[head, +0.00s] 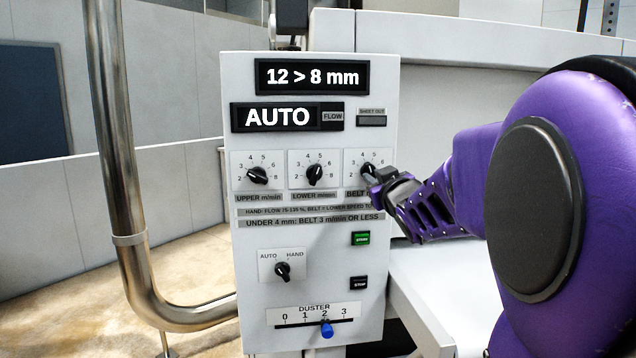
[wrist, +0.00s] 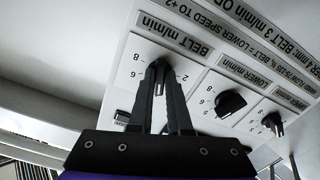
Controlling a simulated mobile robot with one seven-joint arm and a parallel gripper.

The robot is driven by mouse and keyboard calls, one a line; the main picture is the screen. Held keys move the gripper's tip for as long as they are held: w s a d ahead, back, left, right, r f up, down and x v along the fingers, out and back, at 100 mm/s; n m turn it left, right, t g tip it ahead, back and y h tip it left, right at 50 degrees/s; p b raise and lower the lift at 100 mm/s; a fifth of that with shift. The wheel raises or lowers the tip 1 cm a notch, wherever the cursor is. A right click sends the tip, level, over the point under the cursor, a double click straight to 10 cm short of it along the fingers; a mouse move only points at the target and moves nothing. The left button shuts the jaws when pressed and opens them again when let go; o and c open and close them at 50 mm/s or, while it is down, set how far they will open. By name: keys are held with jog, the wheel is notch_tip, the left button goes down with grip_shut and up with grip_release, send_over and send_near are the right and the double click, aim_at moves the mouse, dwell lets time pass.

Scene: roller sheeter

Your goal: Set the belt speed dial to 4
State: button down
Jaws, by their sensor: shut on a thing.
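The belt speed dial (head: 368,169) is the rightmost of three black knobs in the upper row of the white control panel. My gripper (head: 376,177) reaches in from the right and is shut on this knob. In the wrist view the two dark fingers (wrist: 159,76) stand on either side of the belt knob, under the upside-down label "BELT m/min" (wrist: 174,34). The numbers 8, 6 and 2 show around it there; the fingers hide others. I cannot tell for sure which number the pointer marks.
The upper dial (head: 257,175) and lower dial (head: 315,175) sit left of the belt dial. Below are the AUTO/HAND switch (head: 283,271), green start button (head: 361,239), black stop button (head: 359,283) and blue duster slider (head: 327,329). A metal pipe (head: 121,180) stands left of the panel.

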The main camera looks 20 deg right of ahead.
dwell(0.4)
jog(key=c, duration=0.9)
grip_release()
jog(key=shift+o, duration=0.2)
